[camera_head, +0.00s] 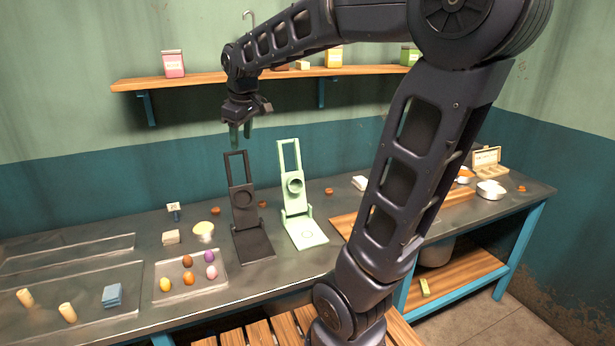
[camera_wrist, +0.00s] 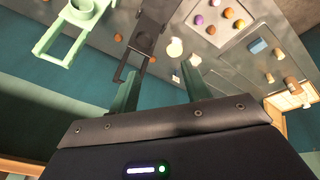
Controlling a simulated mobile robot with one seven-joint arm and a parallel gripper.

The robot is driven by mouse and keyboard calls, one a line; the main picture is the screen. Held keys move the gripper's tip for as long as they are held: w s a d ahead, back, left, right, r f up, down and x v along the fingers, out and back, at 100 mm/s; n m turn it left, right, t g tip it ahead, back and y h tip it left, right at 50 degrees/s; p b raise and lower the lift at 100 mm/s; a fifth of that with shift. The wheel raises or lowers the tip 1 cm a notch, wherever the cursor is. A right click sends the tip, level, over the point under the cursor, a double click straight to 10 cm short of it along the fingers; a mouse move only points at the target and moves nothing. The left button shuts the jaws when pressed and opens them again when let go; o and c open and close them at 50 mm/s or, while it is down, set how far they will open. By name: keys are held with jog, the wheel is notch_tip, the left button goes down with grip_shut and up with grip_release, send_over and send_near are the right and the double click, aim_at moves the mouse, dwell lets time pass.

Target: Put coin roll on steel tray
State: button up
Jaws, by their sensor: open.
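My gripper (camera_head: 240,136) is open and empty, raised above the back of the counter over a black stand. In the wrist view its two green fingers (camera_wrist: 160,70) are spread with nothing between them. Two tan cylinders, one farther left (camera_head: 25,297) and one nearer the middle (camera_head: 68,312), stand at the far left; either may be the coin roll, but I cannot tell. A similar tan cylinder shows in the wrist view (camera_wrist: 278,53). The shallow grey tray with a shiny rim (camera_head: 125,316) under them looks like steel. Another flat tray (camera_head: 70,246) lies behind it.
A blue block (camera_head: 112,295) sits near the cylinders. A tray of several coloured eggs (camera_head: 222,284) lies to their right. The tall black stand (camera_head: 254,243) and pale green stand (camera_head: 305,233) rise mid-counter. A wall shelf (camera_head: 200,79) holds tins above.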

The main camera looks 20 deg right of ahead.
jog(key=s+d+f+m, duration=0.3)
jog(key=s+d, duration=0.3)
jog(key=s, duration=0.2)
jog(key=s+d+f+m+t, duration=0.1)
jog(key=s+d+f+m, duration=0.3)
jog(key=s+d+m, duration=0.2)
jog(key=s, duration=0.2)
jog(key=shift+s+d+f+h, duration=0.2)
jog(key=shift+s+d+h, duration=0.1)
jog(key=shift+s+d, duration=0.1)
